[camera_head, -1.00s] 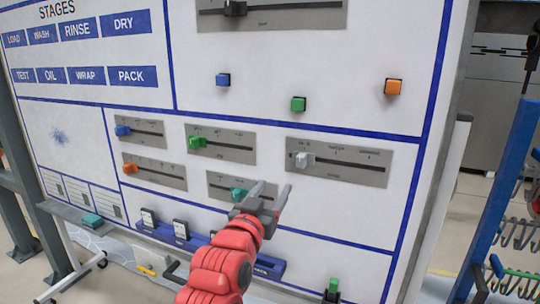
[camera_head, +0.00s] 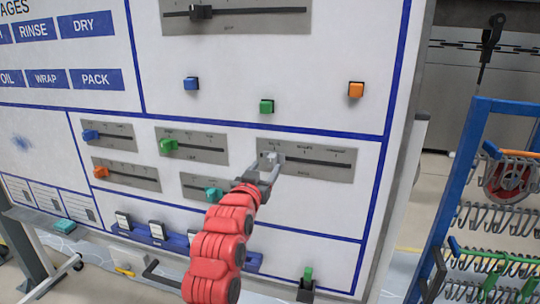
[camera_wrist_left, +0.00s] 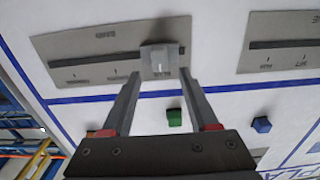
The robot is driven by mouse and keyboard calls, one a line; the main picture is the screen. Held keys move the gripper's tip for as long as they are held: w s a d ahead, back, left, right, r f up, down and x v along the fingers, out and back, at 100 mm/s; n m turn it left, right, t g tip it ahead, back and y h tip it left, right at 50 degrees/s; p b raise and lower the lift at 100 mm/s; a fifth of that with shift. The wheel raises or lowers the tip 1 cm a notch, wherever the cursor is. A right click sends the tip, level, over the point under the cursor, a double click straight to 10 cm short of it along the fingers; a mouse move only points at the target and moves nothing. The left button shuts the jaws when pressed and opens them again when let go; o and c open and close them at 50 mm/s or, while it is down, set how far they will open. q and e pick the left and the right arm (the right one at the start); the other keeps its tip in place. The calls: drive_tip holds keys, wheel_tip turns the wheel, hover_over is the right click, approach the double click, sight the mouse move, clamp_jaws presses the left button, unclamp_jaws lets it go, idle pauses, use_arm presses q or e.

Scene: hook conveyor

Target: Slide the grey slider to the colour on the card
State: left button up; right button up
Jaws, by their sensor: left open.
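The grey slider (camera_head: 272,157) sits at the left end of its slot on a grey plate (camera_head: 335,173) on the white board. The labels along this plate are too small to read. My left gripper (camera_head: 263,168) is open at this slider. In the left wrist view the slider knob (camera_wrist_left: 158,62) lies between the fingertips of the gripper (camera_wrist_left: 160,82), near the right end of the slot in that view. I cannot tell whether the fingers touch it. No card's colour can be made out. My right gripper is not in view.
Teal (camera_head: 212,194), green (camera_head: 168,146), blue (camera_head: 91,135) and orange (camera_head: 100,172) sliders sit on nearby plates. Blue (camera_head: 191,84), green (camera_head: 267,106) and orange (camera_head: 356,90) buttons are above. A blue rack (camera_head: 463,190) with hooks stands to the right.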

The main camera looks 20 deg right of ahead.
sight(271, 160)
use_arm(q)
drive_tip(key=p+x, duration=0.1)
drive_tip(key=x, duration=0.3)
drive_tip(key=shift+r, duration=0.15)
drive_tip(key=shift+w+d+p, duration=0.3)
drive_tip(key=shift+w, duration=0.1)
drive_tip(key=shift+c, duration=0.3)
clamp_jaws()
idle(0.9)
